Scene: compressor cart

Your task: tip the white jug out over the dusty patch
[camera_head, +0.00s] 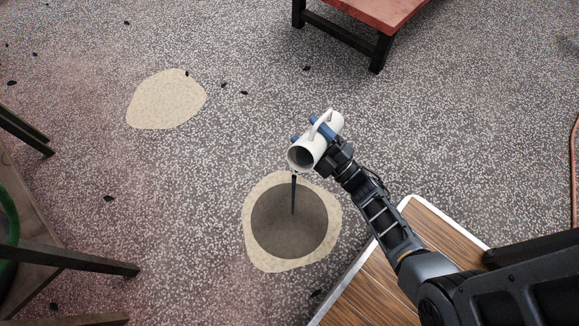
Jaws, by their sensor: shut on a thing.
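The white jug (304,154) is held in my gripper (322,131), whose blue-tipped fingers are shut around its body. A thin dark stream (294,195) falls from the mouth. The stream runs down over the pale dusty patch (257,261), where a round dark wet area (277,237) covers most of the middle. A pale rim of the patch shows around it. How much is left inside the jug cannot be seen.
A second pale dusty patch (166,100) lies at the upper left, dry. A wood-topped table (365,293) with a white edge stands under my arm. A red-topped bench (385,12) is at the top. Dark wooden legs (85,260) stand at the left. Leaves dot the speckled floor.

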